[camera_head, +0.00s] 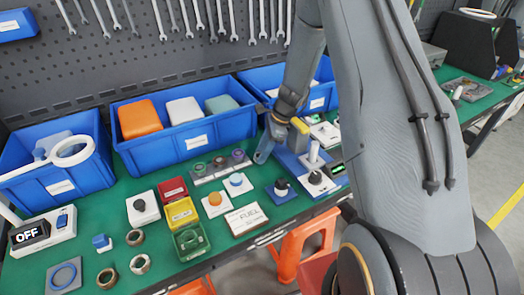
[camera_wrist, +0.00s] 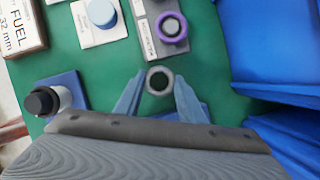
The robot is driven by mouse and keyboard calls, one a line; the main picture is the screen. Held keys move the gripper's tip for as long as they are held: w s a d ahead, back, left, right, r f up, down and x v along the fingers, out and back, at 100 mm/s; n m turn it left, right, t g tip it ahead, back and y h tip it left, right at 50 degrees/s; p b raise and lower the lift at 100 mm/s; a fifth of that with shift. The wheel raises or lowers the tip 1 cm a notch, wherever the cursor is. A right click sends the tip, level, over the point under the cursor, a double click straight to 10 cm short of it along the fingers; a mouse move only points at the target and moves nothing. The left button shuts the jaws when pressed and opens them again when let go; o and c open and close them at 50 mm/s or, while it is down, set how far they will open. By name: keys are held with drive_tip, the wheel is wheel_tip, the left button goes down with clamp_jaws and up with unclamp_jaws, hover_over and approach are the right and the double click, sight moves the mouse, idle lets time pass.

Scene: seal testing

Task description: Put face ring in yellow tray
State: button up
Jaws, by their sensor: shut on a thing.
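The face ring (camera_wrist: 159,69) is a small grey ring, seen in the wrist view between the two blue fingertips of my gripper (camera_wrist: 158,88). My gripper is shut on it and holds it over the green bench top. In the head view my gripper (camera_head: 263,152) is right of the large middle blue bin, and the ring cannot be made out there. The yellow tray (camera_head: 181,213) sits on the bench to the left of my gripper, between a red tray (camera_head: 172,190) and a green tray (camera_head: 191,241).
A grey rack (camera_head: 220,166) with rings on posts, including a purple one, lies just left of my gripper. Blue bins (camera_head: 187,140) line the back. A black-knobbed block (camera_head: 282,190) and the white FUEL box (camera_head: 246,219) stand nearby. Several loose metal rings lie front left.

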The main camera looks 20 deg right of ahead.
drive_tip(key=shift+f, duration=0.15)
drive_tip(key=o, duration=1.1)
